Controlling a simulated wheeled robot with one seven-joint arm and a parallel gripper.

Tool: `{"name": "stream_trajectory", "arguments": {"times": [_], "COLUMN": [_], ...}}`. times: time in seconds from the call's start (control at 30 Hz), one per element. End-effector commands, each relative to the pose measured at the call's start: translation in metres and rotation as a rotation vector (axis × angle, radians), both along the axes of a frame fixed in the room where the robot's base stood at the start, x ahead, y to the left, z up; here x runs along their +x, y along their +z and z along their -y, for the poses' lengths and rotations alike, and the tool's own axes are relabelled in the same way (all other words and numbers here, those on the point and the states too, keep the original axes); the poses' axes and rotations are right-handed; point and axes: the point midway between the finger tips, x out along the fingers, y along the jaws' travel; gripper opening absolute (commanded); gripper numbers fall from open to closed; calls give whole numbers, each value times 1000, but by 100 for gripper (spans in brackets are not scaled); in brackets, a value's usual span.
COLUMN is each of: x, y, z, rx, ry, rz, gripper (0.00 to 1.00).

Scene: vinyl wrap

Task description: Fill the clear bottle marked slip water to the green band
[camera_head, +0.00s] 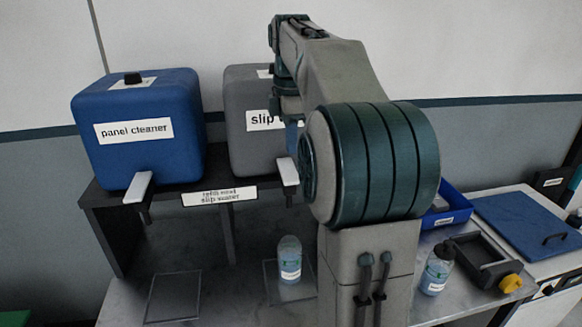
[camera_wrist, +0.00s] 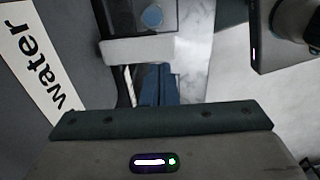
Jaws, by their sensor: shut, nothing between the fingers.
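The clear bottle (camera_head: 290,262) stands upright below the grey tank's tap, with pale blue liquid in its lower part and a white label. Its green band and exact level are too small to read surely. The grey slip water tank (camera_head: 246,148) is partly hidden by my arm. Its white tap lever (camera_head: 288,172) sticks out in front and also shows in the wrist view (camera_wrist: 150,50). My gripper (camera_wrist: 160,75) is shut and empty, its fingertips close to the lever; contact cannot be told. A round blue shape (camera_wrist: 152,17), probably the bottle from above, shows beyond the lever.
A blue panel cleaner tank (camera_head: 150,160) with a white lever (camera_head: 139,187) stands on the dark shelf at left. An empty square pad (camera_head: 173,296) lies below it. Another labelled bottle (camera_head: 436,272), a blue tray (camera_head: 447,208) and a dark yellow-knobbed device (camera_head: 484,258) are at right.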

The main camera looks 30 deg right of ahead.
Motion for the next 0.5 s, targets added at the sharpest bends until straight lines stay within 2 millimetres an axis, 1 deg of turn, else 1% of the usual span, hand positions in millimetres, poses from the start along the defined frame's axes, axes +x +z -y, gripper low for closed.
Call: {"name": "stream_trajectory", "arguments": {"times": [0.03,0.2,0.4,0.5], "x": [-1,-1,-1,0], "y": [-10,-37,-56,-59], "z": [0,0,0,0], "rx": [1,1,1,0], "ry": [0,0,0,-1], "rz": [-3,-4,-2,0], "gripper": [0,0,0,0]}}
